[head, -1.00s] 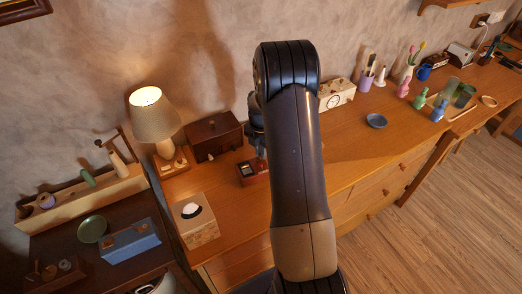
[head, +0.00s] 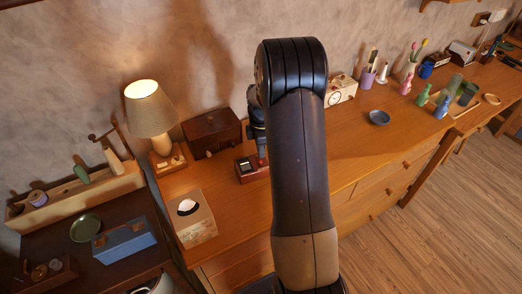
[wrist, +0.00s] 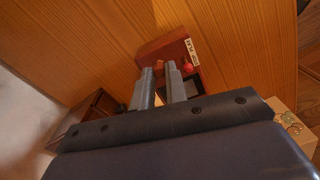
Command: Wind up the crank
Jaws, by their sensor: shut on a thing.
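A small red box (head: 250,168) with a dark panel on top sits on the wooden desk, left of my arm. In the wrist view the red box (wrist: 166,46) shows a white label and a round red knob (wrist: 189,66) just right of my fingers. My gripper (wrist: 160,72) is at the box, its two grey fingers close together with a narrow gap. It is shut on a small part there, seemingly the crank, which the fingers mostly hide. In the head view the gripper (head: 261,155) is partly hidden by my arm.
A dark wooden box (head: 212,131) stands close behind the red box. A lit lamp (head: 151,112) and a tissue box (head: 192,218) stand to the left. A cream clock box (head: 342,90) and a blue dish (head: 379,118) are to the right. The desk front is clear.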

